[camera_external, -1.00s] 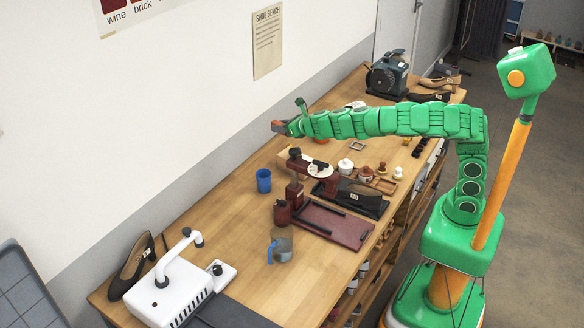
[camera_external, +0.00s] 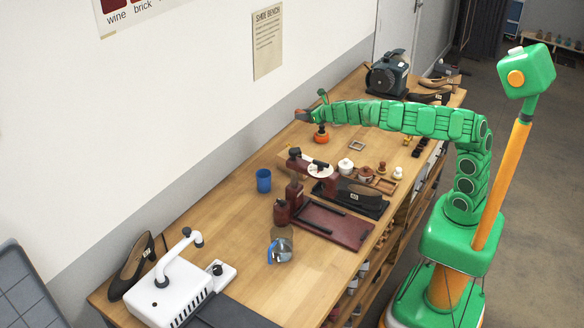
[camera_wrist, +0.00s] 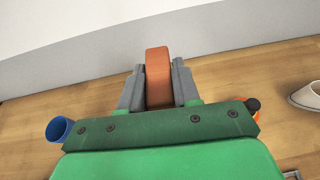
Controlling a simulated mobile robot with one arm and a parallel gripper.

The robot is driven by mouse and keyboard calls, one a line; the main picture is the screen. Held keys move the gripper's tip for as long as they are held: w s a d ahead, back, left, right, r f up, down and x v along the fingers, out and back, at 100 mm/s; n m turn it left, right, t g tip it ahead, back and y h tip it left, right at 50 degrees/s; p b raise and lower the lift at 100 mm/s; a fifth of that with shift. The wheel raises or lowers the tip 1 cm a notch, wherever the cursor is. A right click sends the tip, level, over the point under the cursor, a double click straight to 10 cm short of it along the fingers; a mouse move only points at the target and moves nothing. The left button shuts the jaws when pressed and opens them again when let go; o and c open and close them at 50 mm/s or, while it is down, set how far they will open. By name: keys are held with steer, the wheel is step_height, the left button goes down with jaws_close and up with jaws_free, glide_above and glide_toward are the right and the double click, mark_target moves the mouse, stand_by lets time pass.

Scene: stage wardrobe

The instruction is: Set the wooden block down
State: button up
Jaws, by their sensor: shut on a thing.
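The wooden block (camera_wrist: 158,72) is reddish brown and stands upright between the two grey fingers of my gripper (camera_wrist: 158,88) in the wrist view. My gripper is shut on it. In the external view my gripper (camera_external: 303,116) is at the left end of the stretched green arm, over the wall side of the wooden bench (camera_external: 236,225). The block is very small there, a reddish patch at the fingertips. The block's underside is hidden, and I cannot tell how far it is above the bench.
An orange-and-black object (camera_external: 321,134) stands just below my gripper. A blue cup (camera_external: 264,181), a dark red press (camera_external: 294,196) and a glass jug (camera_external: 280,246) are nearer the camera. A grey machine (camera_external: 388,74) stands at the far end. Bare bench lies left of the cup.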

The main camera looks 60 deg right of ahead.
steer(key=w+a+f+n+g+y, duration=0.2)
steer(key=w+f+n+g+y, duration=0.15)
steer(key=f+n+y, duration=0.45)
steer(key=s+d+r+n+g+y, duration=0.1)
steer(key=s+d+n+g+y, duration=0.45)
steer(key=d, duration=0.35)
glide_above(290, 142)
steer(key=shift+n+t, duration=0.3)
steer(key=shift+n, duration=0.05)
steer(key=shift+w+d+f, duration=0.1)
steer(key=shift+f, duration=6.2)
steer(key=shift+f, duration=0.1)
steer(key=o, duration=1)
steer(key=shift+o, duration=0.2)
